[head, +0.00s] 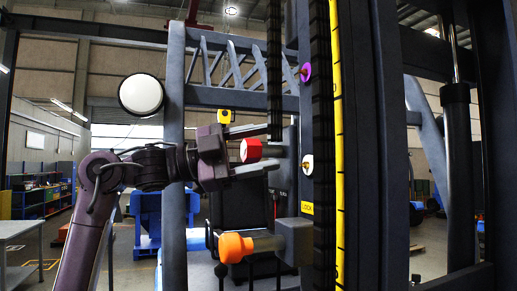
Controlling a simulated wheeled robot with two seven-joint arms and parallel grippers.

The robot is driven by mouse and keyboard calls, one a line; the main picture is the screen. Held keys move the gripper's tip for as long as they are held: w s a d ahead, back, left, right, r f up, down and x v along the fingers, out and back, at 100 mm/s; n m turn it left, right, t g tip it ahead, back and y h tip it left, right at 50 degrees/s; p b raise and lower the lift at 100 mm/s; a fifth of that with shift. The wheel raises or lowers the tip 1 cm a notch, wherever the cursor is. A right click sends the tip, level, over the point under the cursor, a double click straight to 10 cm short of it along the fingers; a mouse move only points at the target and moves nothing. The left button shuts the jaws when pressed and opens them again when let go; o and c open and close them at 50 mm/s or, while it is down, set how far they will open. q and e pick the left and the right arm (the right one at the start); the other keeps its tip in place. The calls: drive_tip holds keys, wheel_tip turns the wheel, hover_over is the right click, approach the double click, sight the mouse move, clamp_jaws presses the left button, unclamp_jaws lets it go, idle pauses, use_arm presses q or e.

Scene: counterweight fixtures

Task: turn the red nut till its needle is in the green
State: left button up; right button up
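The red nut (251,150) sits at the left end of a short grey shaft on the dark frame. My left gripper (258,149) comes in from the left, with one finger above the nut and one below it. The fingers reach past the nut along its shaft. Whether they press on it is too small to tell. A round white disc with a black rim (141,95) is at the upper left; its face looks blank. I see no needle and no green zone. My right gripper is not in view.
An orange knob (236,247) on a grey shaft juts left below my gripper, beside a yellow LOCK label (307,208). A purple disc (305,72) and a white disc (307,165) are on the frame. A grey post (173,230) stands behind my arm.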

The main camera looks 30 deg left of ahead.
sight(243, 150)
use_arm(q)
drive_tip(key=shift+a+f, duration=0.15)
drive_tip(key=shift+a, duration=0.15)
drive_tip(key=b+v, duration=0.2)
drive_tip(key=v, duration=0.5)
drive_tip(key=shift+s+a, duration=0.1)
drive_tip(key=shift+s, duration=0.05)
